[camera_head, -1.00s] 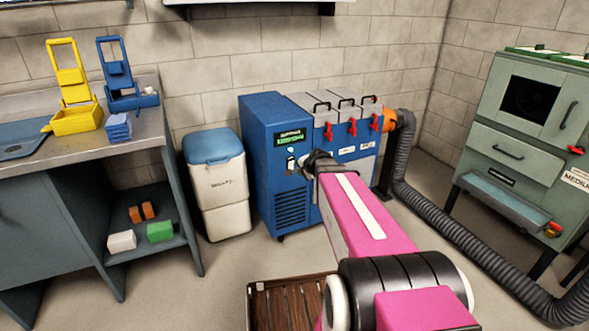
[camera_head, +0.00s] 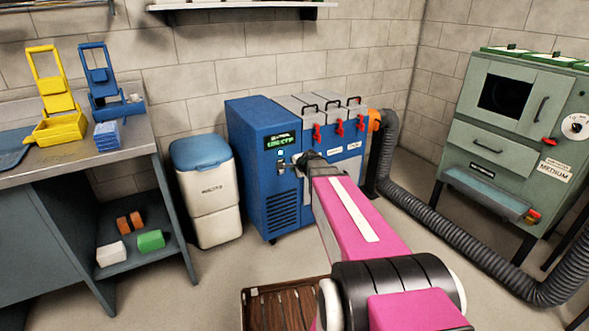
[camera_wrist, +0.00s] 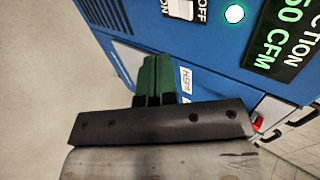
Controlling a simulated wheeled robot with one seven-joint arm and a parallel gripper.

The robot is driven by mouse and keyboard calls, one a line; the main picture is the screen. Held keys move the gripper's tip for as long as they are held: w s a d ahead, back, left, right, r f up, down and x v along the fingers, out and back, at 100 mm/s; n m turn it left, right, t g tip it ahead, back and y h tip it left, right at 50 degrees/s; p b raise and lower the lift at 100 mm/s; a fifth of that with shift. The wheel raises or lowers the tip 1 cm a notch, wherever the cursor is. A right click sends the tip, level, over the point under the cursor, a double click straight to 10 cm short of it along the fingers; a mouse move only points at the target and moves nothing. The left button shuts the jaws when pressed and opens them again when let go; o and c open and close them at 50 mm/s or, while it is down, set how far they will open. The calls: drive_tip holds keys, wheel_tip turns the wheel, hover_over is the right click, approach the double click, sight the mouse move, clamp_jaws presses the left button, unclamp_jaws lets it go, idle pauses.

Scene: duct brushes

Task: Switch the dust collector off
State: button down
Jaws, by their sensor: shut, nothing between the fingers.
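The dust collector (camera_head: 272,165) is a blue cabinet against the back wall, with a lit green display (camera_head: 283,142) on its front. In the wrist view its front panel (camera_wrist: 215,52) shows a white rocker switch (camera_wrist: 180,8) beside the word OFF, a glowing green lamp (camera_wrist: 234,14) and a display (camera_wrist: 284,45) with green text. My gripper (camera_wrist: 157,62) has its dark green fingertips together, holding nothing, in front of the panel a little away from the switch in the picture. In the head view my gripper (camera_head: 300,160) is at the cabinet front, partly hidden by my arm.
A white bin with a blue lid (camera_head: 208,190) stands left of the collector. A grey hose (camera_head: 430,205) runs from its right side to a green cabinet (camera_head: 515,140). A slatted wooden crate (camera_head: 275,308) is on the floor in front. A workbench (camera_head: 90,165) is at left.

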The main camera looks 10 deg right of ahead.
drive_tip(key=w+a+f, duration=0.3)
drive_tip(key=w+f, duration=0.1)
drive_tip(key=w, duration=0.5)
drive_tip(key=shift+w+f, duration=0.2)
drive_tip(key=shift+w, duration=0.05)
drive_tip(key=shift+w, duration=0.1)
drive_tip(key=shift+w+a+r, duration=0.15)
drive_tip(key=shift+w, duration=0.05)
drive_tip(key=shift+r, duration=0.8)
